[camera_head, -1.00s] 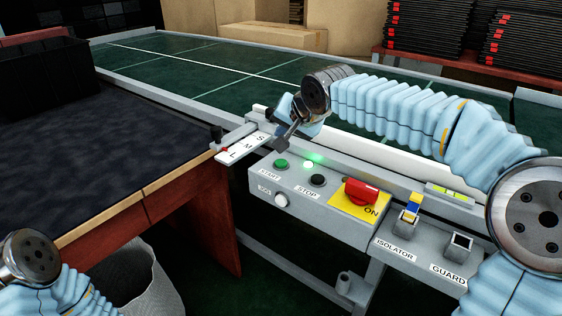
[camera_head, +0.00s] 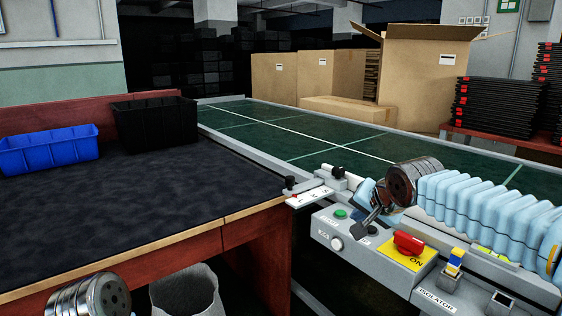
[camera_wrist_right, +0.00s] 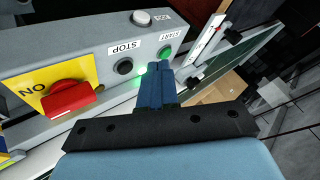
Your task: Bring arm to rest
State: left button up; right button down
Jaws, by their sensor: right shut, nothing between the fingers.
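My right gripper (camera_head: 363,229) is shut and empty. In the head view it hangs in front of the control box (camera_head: 345,250), between the green START button (camera_head: 340,213) and the black STOP button (camera_head: 372,230). In the right wrist view the closed blue fingers (camera_wrist_right: 160,72) show beside the START button (camera_wrist_right: 166,51) and the STOP button (camera_wrist_right: 123,67). I cannot tell how far they are from the panel. A lit green lamp (camera_wrist_right: 143,73) is partly beside the fingertips. My left arm shows only as a metal joint at the lower left; its gripper is out of view.
A red switch (camera_head: 408,243) on a yellow ON plate sits right of the buttons. The green conveyor (camera_head: 300,135) runs behind. A dark-topped table (camera_head: 130,210) holds a blue bin (camera_head: 50,150) and a black bin (camera_head: 155,120). Cardboard boxes (camera_head: 410,75) stand at the back.

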jog(key=s+a+f+n+g+y, duration=0.1)
jog(key=s+a+f+n+g, duration=0.15)
jog(key=f, duration=1.25)
jog(key=s+a+f+n+g, duration=0.1)
jog(key=a+f+g, duration=0.15)
jog(key=f, duration=1.25)
jog(key=s+a+f+n+g+y, duration=0.1)
jog(key=s+a+f+g, duration=0.1)
jog(key=s+f, duration=2)
jog(key=shift+s+g, duration=0.7)
jog(key=shift+s, duration=0.4)
